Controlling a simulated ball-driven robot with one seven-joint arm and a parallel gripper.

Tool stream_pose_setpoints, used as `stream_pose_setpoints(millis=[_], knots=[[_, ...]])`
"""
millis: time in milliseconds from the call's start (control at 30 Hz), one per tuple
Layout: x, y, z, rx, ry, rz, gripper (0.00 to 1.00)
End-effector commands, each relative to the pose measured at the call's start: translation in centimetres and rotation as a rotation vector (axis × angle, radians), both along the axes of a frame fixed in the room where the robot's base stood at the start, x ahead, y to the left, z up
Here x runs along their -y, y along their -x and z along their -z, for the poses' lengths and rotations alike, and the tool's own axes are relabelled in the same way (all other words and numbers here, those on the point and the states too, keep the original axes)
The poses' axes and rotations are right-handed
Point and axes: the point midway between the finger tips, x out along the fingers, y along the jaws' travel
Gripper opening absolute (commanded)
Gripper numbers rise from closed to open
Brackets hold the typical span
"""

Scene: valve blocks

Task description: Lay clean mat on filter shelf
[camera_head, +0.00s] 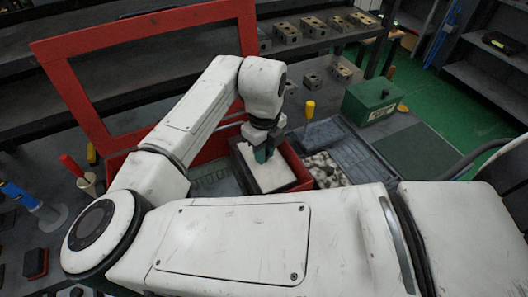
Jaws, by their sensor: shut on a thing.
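The clean mat (268,176) is a white, flat rectangle. It lies within a dark rectangular frame (247,178), which looks like the filter shelf, inside a red-walled basin (296,163). My gripper (263,154) points down over the mat's far part, its teal fingertips shut on the mat. The fingers and wrist hide the exact grip. I cannot tell whether the mat rests fully flat on the shelf. My arm hides the near side of the basin.
A raised red frame (75,97) stands behind and left of my arm. Right of the basin are a tray of pale lumps (325,170), a grey tray (350,150) and a green box (371,101). Metal valve blocks (287,33) sit at the back. A yellow-handled tool (309,109) stands nearby.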

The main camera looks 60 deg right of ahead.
Motion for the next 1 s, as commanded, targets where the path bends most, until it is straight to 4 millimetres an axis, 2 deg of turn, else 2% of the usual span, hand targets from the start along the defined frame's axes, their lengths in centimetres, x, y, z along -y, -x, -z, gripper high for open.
stream_pose_setpoints(millis=[100,467,500,700,767,1000], knots=[[0.0,0.1,1.2,-0.001,0.001,0.001,0.0],[0.0,0.0,1.7,0.0,0.001,0.001,0.0],[0.0,0.0,1.6,0.001,0.0,0.001,0.25],[0.0,0.0,1.6,0.001,0.0,0.001,0.44],[0.0,0.0,1.6,0.0,0.0,0.001,0.47],[0.0,0.0,1.4,0.001,0.0,0.001,0.47]])
